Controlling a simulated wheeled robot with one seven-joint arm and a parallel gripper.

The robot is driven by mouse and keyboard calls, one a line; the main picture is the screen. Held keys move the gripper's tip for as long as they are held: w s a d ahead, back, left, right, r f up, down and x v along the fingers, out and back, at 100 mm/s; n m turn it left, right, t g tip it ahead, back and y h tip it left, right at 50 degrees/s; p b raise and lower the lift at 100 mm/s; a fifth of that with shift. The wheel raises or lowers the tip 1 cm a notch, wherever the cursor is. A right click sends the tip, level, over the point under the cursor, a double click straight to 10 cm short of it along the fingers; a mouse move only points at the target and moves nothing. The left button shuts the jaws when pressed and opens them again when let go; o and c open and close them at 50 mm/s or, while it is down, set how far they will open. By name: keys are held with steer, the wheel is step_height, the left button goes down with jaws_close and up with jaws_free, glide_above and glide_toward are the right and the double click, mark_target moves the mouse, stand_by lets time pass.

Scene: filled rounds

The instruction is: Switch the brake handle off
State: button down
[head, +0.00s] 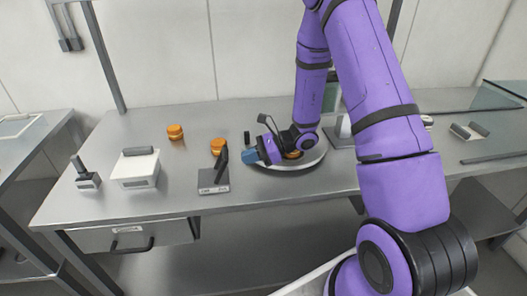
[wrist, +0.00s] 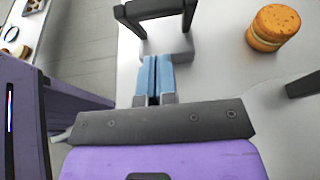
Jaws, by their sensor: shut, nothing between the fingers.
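A device with a grey base and a dark raised lever, which looks like the brake handle (head: 221,160), stands near the front edge of the table in the head view. Its base (head: 213,188) has a small label on the front, too small to read. My gripper (head: 250,156), with blue fingertips, is just right of the lever and apart from it. In the wrist view my gripper (wrist: 155,68) is shut and empty, its tips pointing toward a dark bar-shaped handle (wrist: 155,10) at the top. I cannot tell whether they touch it.
A white box with a dark handle (head: 136,170) and a small lever device (head: 87,179) stand to the left. Orange-brown round stacks (head: 175,132) (head: 218,146) sit behind. A round pale plate (head: 310,161) lies under my wrist. The metal table (head: 120,207) is clear at front left.

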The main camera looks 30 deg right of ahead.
mark_target(227, 153)
steer(key=shift+w+a+r, duration=0.25)
steer(key=shift+a+r, duration=0.2)
steer(key=shift+a, duration=0.3)
steer(key=shift+w+a+r, duration=0.25)
steer(key=shift+a+r, duration=0.2)
steer(key=shift+a, duration=0.3)
steer(key=shift+a, duration=0.1)
steer(key=shift+w+a+r+g+h, duration=0.3)
steer(key=shift+a+r+h, duration=0.35)
steer(key=shift+a+h, duration=0.15)
steer(key=w+a+h, duration=0.1)
steer(key=a+h, duration=0.1)
steer(key=a, duration=0.2)
steer(key=w+a+r+g+h, duration=0.1)
steer(key=a+h, duration=0.1)
steer(key=a, duration=0.3)
steer(key=shift+w+r, duration=0.25)
steer(key=shift+w, duration=0.15)
steer(key=shift+d, duration=0.1)
